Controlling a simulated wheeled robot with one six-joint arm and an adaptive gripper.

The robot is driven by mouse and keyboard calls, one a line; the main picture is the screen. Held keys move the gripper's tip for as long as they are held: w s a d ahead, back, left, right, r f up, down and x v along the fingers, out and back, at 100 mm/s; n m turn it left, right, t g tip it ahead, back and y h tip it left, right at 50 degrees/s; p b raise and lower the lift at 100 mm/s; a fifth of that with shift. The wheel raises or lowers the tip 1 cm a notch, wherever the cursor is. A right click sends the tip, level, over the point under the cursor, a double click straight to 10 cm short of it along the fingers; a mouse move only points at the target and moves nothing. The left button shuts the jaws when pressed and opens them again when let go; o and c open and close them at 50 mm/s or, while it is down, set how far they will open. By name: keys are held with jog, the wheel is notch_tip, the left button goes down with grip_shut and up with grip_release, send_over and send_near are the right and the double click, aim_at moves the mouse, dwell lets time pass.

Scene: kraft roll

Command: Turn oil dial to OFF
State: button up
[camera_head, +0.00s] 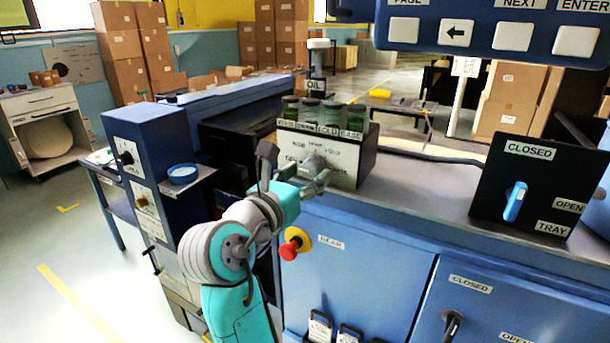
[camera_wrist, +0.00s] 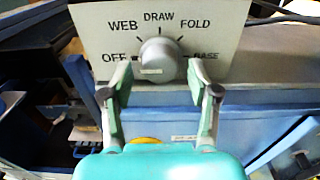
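The oil dial (camera_wrist: 160,56) is a round grey knob on a white panel, in the middle of the wrist view near the top. Its labels run OFF, WEB, DRAW, FOLD and BASE, from left to right in an arc. A pale mark shows low on the knob's face; I cannot tell which label the knob points at. My gripper (camera_wrist: 157,72) is open, one finger at each lower side of the knob; contact is not clear. In the head view my gripper (camera_head: 307,180) is at the panel, and the knob (camera_head: 314,162) shows partly behind it.
Several lidded jars (camera_head: 320,112) stand on the oil box above the panel (camera_head: 342,160). A red stop button (camera_head: 290,248) sits below my gripper. A blue bowl (camera_head: 183,173) is on a ledge to the left. The tray switch box (camera_head: 530,187) stands to the right.

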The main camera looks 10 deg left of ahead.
jog(key=v, duration=1.2)
dwell(0.3)
